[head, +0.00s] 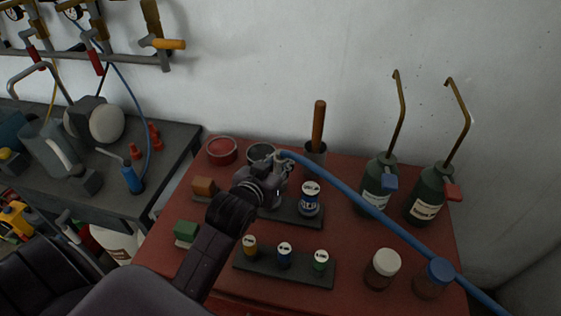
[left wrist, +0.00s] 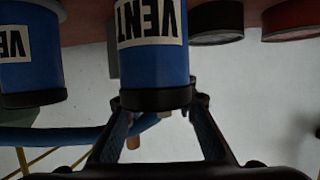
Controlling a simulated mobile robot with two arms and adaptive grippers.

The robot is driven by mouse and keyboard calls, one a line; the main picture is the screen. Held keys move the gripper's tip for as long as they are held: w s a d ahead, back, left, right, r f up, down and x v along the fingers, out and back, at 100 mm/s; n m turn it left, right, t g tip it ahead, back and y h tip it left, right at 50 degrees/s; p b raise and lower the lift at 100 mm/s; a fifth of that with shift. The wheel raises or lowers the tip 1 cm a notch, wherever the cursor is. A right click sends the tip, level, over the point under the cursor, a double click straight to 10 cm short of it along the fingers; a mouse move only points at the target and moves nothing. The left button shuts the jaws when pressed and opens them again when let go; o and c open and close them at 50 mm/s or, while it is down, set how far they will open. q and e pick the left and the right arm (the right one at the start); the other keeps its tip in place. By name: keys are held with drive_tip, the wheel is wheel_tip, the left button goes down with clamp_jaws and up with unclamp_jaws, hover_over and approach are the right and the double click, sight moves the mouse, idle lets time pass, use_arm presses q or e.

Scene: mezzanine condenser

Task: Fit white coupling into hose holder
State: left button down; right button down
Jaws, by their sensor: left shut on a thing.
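My left gripper (head: 280,170) is over the back of the red table, its fingers partly hidden by its own wrist. In the left wrist view the fingertips (left wrist: 158,103) are shut on a blue cylinder (left wrist: 155,60) with a black end band and a white VENT label, seen upside down. A similar blue cylinder (left wrist: 30,60) stands beside it; it also shows upright on the rear dark rack (head: 310,200). A blue hose (head: 375,208) runs from the gripper to the lower right; its join is hidden. I cannot make out a white coupling or be sure which thing is the hose holder.
A front rack (head: 262,273) holds small yellow, blue and green cylinders. Red and grey tins (head: 222,150) and a wooden-handled tool (head: 319,125) stand behind. Two green bottles with bent spouts (head: 428,192) and two jars (head: 382,268) stand right. Orange and green blocks (head: 186,232) lie left.

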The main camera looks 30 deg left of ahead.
use_arm(q)
drive_tip(key=c, duration=1.6)
unclamp_jaws()
drive_tip(key=shift+f, duration=0.1)
